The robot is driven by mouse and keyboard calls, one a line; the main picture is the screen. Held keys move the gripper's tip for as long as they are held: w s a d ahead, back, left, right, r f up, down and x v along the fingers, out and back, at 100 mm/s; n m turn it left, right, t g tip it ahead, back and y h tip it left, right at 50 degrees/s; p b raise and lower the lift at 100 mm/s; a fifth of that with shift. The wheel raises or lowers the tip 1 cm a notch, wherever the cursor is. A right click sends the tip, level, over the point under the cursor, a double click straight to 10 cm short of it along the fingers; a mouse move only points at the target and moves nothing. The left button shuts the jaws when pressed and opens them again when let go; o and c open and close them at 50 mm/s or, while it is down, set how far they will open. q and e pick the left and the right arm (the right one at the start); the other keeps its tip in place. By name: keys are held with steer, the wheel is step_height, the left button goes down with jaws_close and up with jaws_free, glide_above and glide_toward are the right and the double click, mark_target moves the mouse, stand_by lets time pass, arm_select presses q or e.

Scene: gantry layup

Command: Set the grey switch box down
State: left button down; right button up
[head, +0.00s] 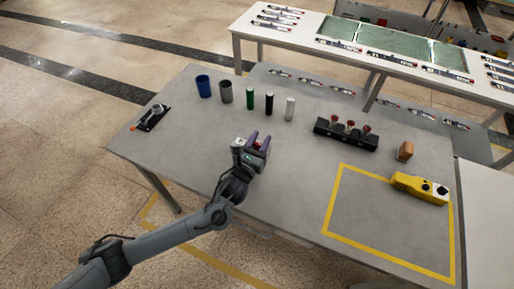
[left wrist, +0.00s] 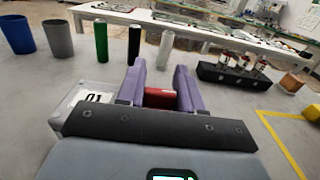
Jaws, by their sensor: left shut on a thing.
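The grey switch box (left wrist: 92,98) is pale, with a dark-on-white label, and shows at the left of my fingers in the left wrist view. In the head view only a pale bit of it (head: 237,145) shows beside the gripper. My left gripper (head: 260,143) has purple fingers, shut on a red part (left wrist: 160,97) that looks to belong to the box. The gripper body hides most of the box, and I cannot tell whether its underside touches the table. My right gripper is in neither view.
On the grey table (head: 200,140) stand a blue cup (head: 204,86), a grey cup (head: 225,91) and green, black and white cylinders. A black rack (head: 346,134), a brown block (head: 405,151) and a yellow box (head: 420,188) are to the right. The yellow-taped area (head: 365,215) is mostly clear.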

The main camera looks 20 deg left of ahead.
arm_select(q)
steer(key=shift+w+a+f, duration=0.5)
steer(key=shift+w+a, duration=0.05)
steer(key=shift+a, duration=0.25)
steer(key=shift+f+b, duration=0.75)
steer(key=shift+f, duration=1.3)
steer(key=c, duration=0.7)
jaws_free()
steer(key=shift+f, duration=0.1)
steer(key=shift+c, duration=0.2)
steer(key=s+p, duration=0.1)
steer(key=s, duration=0.7)
steer(key=s+a+p, duration=0.1)
steer(key=s, duration=0.3)
steer(key=shift+p, duration=0.3)
